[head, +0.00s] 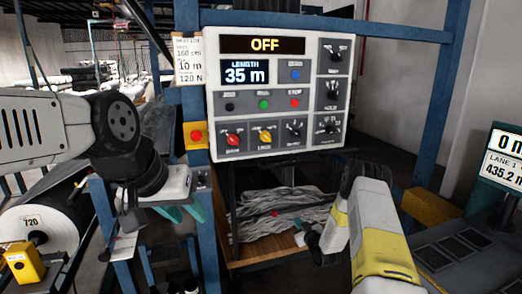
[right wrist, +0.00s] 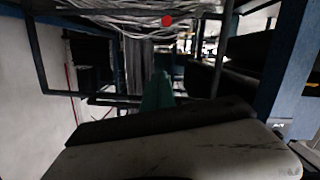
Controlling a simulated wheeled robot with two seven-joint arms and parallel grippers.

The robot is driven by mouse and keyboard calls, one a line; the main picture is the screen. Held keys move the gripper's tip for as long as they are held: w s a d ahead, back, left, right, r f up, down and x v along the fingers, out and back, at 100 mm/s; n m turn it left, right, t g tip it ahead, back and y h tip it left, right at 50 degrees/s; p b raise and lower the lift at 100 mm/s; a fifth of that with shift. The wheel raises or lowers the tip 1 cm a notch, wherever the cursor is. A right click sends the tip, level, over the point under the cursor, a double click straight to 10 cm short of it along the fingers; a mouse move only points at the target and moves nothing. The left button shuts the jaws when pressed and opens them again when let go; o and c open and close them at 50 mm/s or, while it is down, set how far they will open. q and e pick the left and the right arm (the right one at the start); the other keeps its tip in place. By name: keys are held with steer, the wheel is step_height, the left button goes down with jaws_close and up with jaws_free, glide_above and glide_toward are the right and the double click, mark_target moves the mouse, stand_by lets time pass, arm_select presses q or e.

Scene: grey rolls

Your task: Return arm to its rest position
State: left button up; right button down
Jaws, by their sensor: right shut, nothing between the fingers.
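My left arm reaches in from the left in the head view. My left gripper (head: 182,212) points down in front of the blue frame, its teal fingers apart with nothing seen between them. My right arm, white and yellow, comes up from the lower right and bends down below the control panel. Its fingers cannot be made out in the head view. In the right wrist view, my right gripper (right wrist: 158,92) shows its teal fingers together and empty, below the grey heap.
The control panel (head: 270,95) reads OFF and LENGTH 35 m. Below it, crumpled grey material (head: 280,205) with a red spot lies in a wooden-edged bin. Blue posts (head: 440,100) frame the panel. A grey roll (head: 40,225) is at left, a lane display (head: 503,160) at right.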

step_height(320, 180, up, 11)
steer(key=w+d+g+h, duration=0.1)
steer(key=w, duration=0.1)
steer(key=s+d+r+m+g+h, duration=0.1)
steer(key=s+r+g, duration=0.1)
steer(key=s+r, duration=0.6)
steer(key=s+r+m+g+h, duration=0.15)
steer(key=s+r, duration=0.35)
steer(key=r, duration=0.7)
steer(key=s+a+r+m+g, duration=0.1)
steer(key=s+r, duration=0.1)
steer(key=s, duration=1)
steer(key=s+a+r+m+g+y, duration=0.1)
steer(key=s+r+g, duration=0.1)
steer(key=s, duration=0.9)
steer(key=s+a+r+m+g, duration=0.1)
steer(key=s+r, duration=0.2)
steer(key=s, duration=0.9)
steer(key=shift+s+a+g, duration=0.3)
steer(key=shift+g, duration=0.05)
steer(key=shift+y, duration=0.25)
